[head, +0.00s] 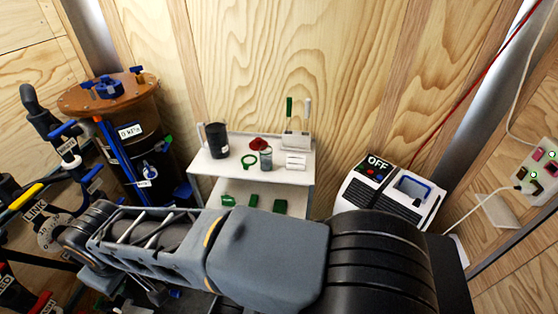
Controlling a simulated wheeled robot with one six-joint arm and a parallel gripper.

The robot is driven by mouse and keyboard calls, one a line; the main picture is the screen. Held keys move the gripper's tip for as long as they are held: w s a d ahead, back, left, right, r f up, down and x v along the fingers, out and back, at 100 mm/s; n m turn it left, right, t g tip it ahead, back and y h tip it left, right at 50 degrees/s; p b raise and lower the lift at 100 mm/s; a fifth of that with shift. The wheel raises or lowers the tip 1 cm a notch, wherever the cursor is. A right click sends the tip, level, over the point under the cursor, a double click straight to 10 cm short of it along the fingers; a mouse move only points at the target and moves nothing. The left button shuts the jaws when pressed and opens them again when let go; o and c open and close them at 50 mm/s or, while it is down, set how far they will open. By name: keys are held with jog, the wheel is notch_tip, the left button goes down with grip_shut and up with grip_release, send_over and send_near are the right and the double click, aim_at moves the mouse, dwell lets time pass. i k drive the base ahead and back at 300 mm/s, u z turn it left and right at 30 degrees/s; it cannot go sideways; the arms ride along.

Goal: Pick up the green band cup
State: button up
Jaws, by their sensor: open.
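In the head view, a small grey cup (266,160) stands upright on the top shelf of a white rack. It is the likeliest green band cup, but it is too small for me to make out a band clearly. A green ring (249,161) lies just left of it, and a dark red object (259,144) sits just behind it. My arm crosses the foreground below the shelf, apart from the cup. My gripper's fingers cannot be made out in this view.
The white rack (306,176) also holds a black mug (217,140), white rolls (296,160) and a white holder (296,139) with upright handles. Several green pieces lie on its lower shelf. A brown-topped tank (110,95) stands left; a white unit marked OFF (378,195) stands right.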

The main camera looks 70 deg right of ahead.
aim_at(266, 152)
jog(key=z, duration=2.4)
jog(key=k, duration=1.05)
jog(key=u, duration=0.9)
jog(key=i, duration=1.05)
jog(key=z, duration=0.35)
